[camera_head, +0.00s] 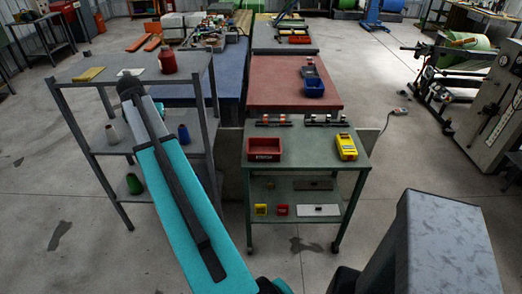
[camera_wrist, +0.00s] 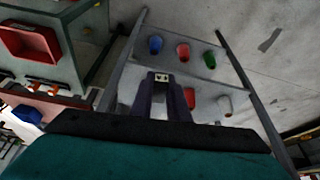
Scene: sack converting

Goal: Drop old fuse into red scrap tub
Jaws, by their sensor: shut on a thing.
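The red scrap tub (camera_head: 264,149) stands on the left of the green-grey cart's top in the head view. Its inside looks empty there. In the wrist view the red tub (camera_wrist: 30,42) is at the upper left, well away from the jaws. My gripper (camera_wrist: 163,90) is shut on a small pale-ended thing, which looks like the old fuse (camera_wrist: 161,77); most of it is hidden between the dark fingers. The gripper is apart from the tub. In the head view my teal arm reaches up-left across the grey shelf, and the jaws cannot be made out.
The cart (camera_head: 300,157) also bears a yellow meter (camera_head: 346,147) at right and fuse holders (camera_head: 325,120) along its back. The grey shelf rack (camera_head: 85,103) with coloured cones stands left of the cart.

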